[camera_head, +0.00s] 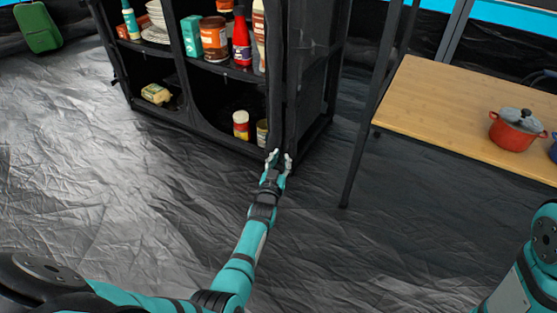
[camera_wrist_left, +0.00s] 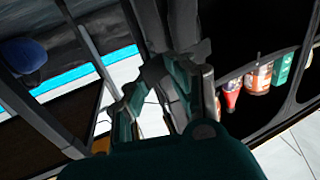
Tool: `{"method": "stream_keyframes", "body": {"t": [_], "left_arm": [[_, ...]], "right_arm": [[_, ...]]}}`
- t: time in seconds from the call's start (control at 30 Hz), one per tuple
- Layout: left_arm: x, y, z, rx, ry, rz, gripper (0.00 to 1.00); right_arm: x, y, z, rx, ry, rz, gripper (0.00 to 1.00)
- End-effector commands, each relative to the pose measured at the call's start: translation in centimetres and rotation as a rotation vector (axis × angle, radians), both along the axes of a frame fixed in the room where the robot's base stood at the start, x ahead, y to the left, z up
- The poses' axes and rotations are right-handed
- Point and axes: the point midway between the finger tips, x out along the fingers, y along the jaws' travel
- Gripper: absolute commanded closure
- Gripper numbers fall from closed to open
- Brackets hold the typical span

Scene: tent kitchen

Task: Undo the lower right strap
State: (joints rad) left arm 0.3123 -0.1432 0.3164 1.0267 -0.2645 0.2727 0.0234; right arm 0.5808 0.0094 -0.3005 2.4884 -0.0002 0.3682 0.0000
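The black fabric cupboard (camera_head: 317,95) stands at the top middle of the head view. A dark roll of fabric hangs down its right front edge (camera_head: 276,85). My left gripper (camera_head: 279,156) is at the lower end of that edge, near the cupboard's bottom right corner. Its light fingertips are apart, with dark material behind or between them. In the left wrist view the fingers (camera_wrist_left: 178,72) are close to a dark upright piece of the cupboard (camera_wrist_left: 165,20). I cannot make out the lower right strap against the black fabric. My right gripper is out of view.
Bottles and boxes fill the upper shelf. A red-and-yellow jar (camera_head: 240,125) and a can (camera_head: 262,132) stand in the lower right compartment near my gripper. A wooden table (camera_head: 440,105) with a red pot (camera_head: 514,132) stands right. The floor in front is clear.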

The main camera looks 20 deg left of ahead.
Motion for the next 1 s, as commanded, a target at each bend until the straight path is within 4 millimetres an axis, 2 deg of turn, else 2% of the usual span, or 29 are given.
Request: {"method": "stream_keyframes", "body": {"t": [0.03,0.1,0.77,0.87,1.0], "left_arm": [[0.8,-1.5,0.4,-0.007,0.0,-0.023,0.76],[0.8,-1.5,0.4,-0.007,-0.001,-0.023,0.71],[0.7,-1.0,0.9,-0.002,-0.01,-0.016,0.71],[0.7,-1.0,1.7,-0.002,-0.011,-0.016,0.71],[0.7,-1.1,4.1,-0.001,-0.013,-0.017,0.71]], "right_arm": [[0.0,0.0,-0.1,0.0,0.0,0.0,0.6],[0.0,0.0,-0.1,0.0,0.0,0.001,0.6],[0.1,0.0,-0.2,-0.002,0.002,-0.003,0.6],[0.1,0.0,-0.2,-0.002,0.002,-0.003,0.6],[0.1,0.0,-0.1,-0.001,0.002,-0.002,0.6]]}}
